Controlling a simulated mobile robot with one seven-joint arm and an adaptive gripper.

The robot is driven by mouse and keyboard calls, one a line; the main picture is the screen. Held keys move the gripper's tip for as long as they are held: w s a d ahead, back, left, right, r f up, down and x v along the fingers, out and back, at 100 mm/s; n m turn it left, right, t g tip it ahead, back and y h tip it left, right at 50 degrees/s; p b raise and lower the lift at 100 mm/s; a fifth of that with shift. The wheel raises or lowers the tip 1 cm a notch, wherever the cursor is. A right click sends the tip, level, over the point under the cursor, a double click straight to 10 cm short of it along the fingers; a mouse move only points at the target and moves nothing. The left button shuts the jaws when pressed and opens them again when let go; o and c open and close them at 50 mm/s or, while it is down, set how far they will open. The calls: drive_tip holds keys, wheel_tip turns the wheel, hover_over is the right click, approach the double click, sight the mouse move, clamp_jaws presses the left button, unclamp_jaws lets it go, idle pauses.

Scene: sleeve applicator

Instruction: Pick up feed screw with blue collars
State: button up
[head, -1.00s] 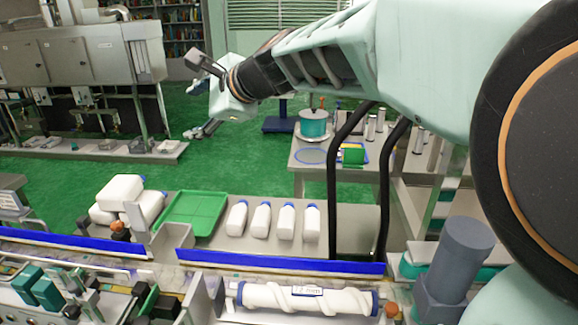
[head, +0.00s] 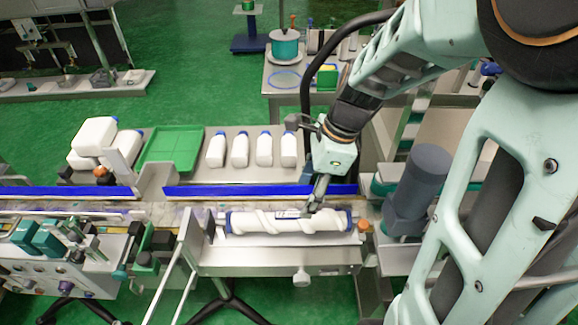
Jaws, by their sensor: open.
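The feed screw (head: 265,222) is a white spiral roller with a dark blue collar at each end. It lies left to right along the front edge of the conveyor, with a small label near its middle. My gripper (head: 314,205) points down at the right half of the screw, with its fingertips at or just above the white spiral. The gripper is open. I cannot tell whether the fingers touch the screw or straddle it.
A blue guide rail (head: 255,190) runs behind the screw. Several white bottles (head: 240,150) and a green tray (head: 172,150) stand beyond it. A grey cylindrical motor (head: 418,185) rises to the right. An orange-topped knob (head: 363,228) sits near the screw's right end.

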sight(291, 215)
drive_tip(key=x, duration=0.5)
drive_tip(key=shift+s+d, duration=0.1)
drive_tip(key=shift+s, duration=0.05)
drive_tip(key=shift+w+a+x, duration=0.15)
drive_tip(key=shift+a+x, duration=0.05)
drive_tip(key=shift+x, duration=1.25)
drive_tip(key=shift+w+a+x, duration=0.15)
drive_tip(key=shift+x, duration=1.3)
drive_tip(key=shift+r, duration=0.1)
drive_tip(key=shift+c, duration=0.4)
clamp_jaws()
